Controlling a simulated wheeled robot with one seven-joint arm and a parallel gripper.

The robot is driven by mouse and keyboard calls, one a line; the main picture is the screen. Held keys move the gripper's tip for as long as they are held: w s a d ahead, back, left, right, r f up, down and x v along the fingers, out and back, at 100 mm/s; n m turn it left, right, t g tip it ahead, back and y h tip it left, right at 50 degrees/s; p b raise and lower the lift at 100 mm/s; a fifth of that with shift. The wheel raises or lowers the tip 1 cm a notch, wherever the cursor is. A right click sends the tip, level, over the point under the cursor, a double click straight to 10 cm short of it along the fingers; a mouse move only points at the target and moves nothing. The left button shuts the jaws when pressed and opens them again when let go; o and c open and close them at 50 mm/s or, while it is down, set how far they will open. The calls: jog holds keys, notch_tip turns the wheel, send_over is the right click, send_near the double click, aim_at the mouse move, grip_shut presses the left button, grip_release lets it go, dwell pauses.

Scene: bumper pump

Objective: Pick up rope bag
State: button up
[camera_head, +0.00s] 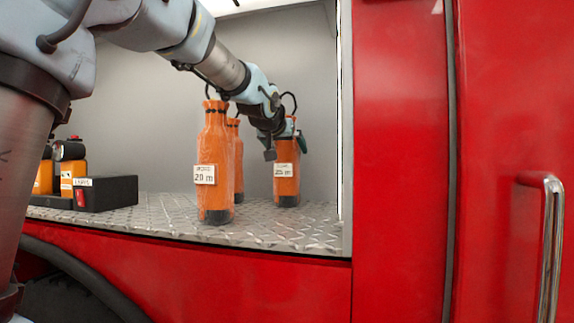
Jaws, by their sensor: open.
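Several orange rope bags stand upright in an open compartment of a red vehicle. The front rope bag (214,170) has a white label reading 20 m and a black base. A second rope bag (238,155) is behind it and mostly hidden. A third rope bag (287,175) stands to the right with a white label, its top partly covered by my gripper (284,148). My gripper is at the height of the third bag's neck, with one dark fingertip left of it and a greenish part on the right. Whether it touches the bag is unclear.
Orange and black devices (70,170) and a black box with a red switch (104,193) stand at the left on the diamond-plate floor (160,220). The compartment's right wall (345,130) is close to the third bag. A metal handle (551,240) sticks out at far right.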

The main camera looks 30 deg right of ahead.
aim_at(290, 153)
jog(key=p+x, duration=0.1)
jog(key=x, duration=0.3)
jog(key=shift+f, duration=0.15)
jog(key=shift+c, duration=0.2)
jog(key=shift+a, duration=0.1)
grip_shut()
jog(key=shift+r, duration=0.2)
dwell(0.4)
